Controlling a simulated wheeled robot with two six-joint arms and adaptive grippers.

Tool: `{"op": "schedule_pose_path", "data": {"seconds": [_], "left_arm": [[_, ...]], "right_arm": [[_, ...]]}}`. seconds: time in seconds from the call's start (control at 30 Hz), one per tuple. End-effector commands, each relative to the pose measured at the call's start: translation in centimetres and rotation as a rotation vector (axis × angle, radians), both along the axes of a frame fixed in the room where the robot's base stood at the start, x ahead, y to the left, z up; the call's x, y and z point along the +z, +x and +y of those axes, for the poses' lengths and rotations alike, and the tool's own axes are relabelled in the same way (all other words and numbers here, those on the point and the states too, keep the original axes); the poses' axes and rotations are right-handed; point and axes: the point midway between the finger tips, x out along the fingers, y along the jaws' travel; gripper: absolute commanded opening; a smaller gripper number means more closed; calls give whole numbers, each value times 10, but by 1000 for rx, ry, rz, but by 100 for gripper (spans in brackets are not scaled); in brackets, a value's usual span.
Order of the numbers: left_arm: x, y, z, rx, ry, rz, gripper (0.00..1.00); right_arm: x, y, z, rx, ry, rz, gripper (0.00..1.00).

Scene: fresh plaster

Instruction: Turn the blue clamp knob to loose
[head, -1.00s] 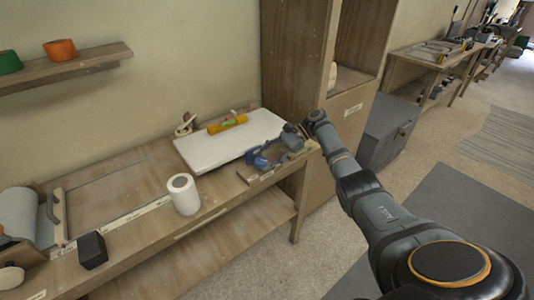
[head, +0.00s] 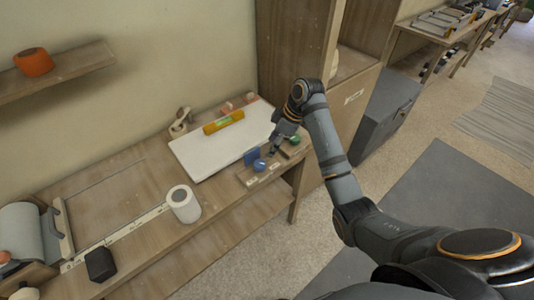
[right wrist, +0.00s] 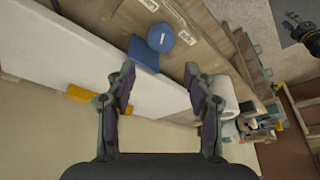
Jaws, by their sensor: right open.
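The blue clamp knob (head: 259,165) is round and sits at the front edge of the bench, beside a blue block (head: 251,156). In the right wrist view the knob (right wrist: 161,37) shows a short white mark on top, and the block (right wrist: 143,54) adjoins it. My right gripper (right wrist: 160,88) is open and empty, with its fingers spread. The knob lies beyond the fingertips in that view, not between them. In the head view my right gripper (head: 274,147) points down near the clamps. A dark end of my left arm (right wrist: 296,25) shows small in the right wrist view.
A green knob (head: 295,140) sits right of the blue one. A white board (head: 205,157) with a yellow level (head: 224,122) lies behind. A white roll (head: 183,205) stands to the left. A tall wooden cabinet (head: 290,45) rises at the back right.

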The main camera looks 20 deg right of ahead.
Motion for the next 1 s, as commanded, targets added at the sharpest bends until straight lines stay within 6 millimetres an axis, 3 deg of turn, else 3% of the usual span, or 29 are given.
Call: {"op": "schedule_pose_path", "data": {"seconds": [0.1,0.23,0.4,0.6,0.97,1.0], "left_arm": [[1,-15,0,1,1,22,40],[6,-20,0,1,1,31,40],[13,-14,0,1,1,21,40],[18,0,0,0,0,-1,40],[18,-4,0,1,0,7,40],[18,-5,0,0,0,8,40]], "right_arm": [[-8,1,3,-3,3,3,53],[-29,5,11,-3,4,8,53],[-63,11,24,-3,5,7,53],[-90,17,33,-3,4,4,53],[-98,19,35,-4,2,2,53],[-98,19,35,-4,3,3,48]]}}
